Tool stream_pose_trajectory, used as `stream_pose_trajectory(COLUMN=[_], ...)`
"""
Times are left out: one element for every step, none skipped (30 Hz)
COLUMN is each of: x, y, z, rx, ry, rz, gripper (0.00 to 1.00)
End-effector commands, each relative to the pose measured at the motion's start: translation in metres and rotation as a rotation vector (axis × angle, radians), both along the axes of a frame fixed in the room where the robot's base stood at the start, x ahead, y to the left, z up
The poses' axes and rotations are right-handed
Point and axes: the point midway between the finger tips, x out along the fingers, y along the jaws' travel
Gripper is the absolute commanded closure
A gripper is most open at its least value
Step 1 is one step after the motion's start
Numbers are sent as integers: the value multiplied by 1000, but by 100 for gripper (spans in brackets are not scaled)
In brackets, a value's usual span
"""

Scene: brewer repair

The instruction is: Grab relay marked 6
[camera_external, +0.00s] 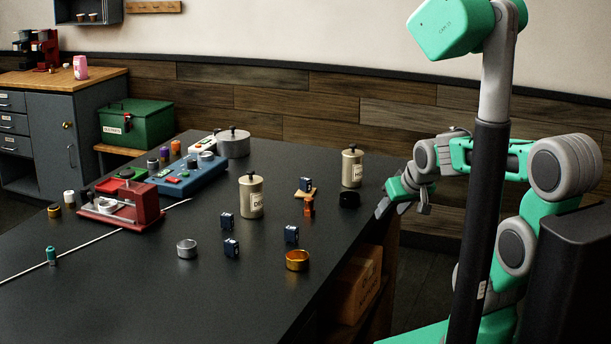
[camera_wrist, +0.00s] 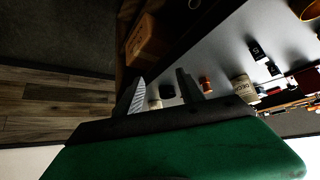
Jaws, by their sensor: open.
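Several small dark blue blocks with pale labels, which look like the relays, stand on the dark table: one relay (camera_external: 306,185) on a small wooden piece, one relay (camera_external: 291,234) near the gold ring, and two further left, a relay (camera_external: 227,221) and a relay (camera_external: 231,247). Their numbers are too small to read in the external view. The wrist view shows a dark block (camera_wrist: 257,50) with a pale mark and another (camera_wrist: 274,68); I cannot read a 6. My gripper (camera_external: 402,208) is open and empty by the table's right edge, apart from every relay. Its fingers frame the wrist view (camera_wrist: 160,92).
A red device (camera_external: 125,203) and blue device (camera_external: 187,178) sit left.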

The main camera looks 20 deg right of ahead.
Motion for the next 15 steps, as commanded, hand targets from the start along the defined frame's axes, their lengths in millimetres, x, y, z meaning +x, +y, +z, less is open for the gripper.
stream_pose_trajectory(x=[23,36,51,62,72,83,91,96,98,97,93,84,76,67,54], y=[4,8,15,21,30,46,62,84,116,140,163,193,214,234,257], z=[15,24,36,44,51,58,60,59,54,47,40,28,18,9,-1], rx=[2,4,7,11,16,25,35,48,67,81,93,108,118,127,137], ry=[-104,-167,-246,-302,-356,-420,-464,-504,-536,-548,-551,-547,-538,-528,-515], rz=[7,14,28,41,59,90,120,161,222,269,314,374,418,460,512], gripper=[55,55,55,55,55,55,55,55,55,55,55,55,55,55,55])
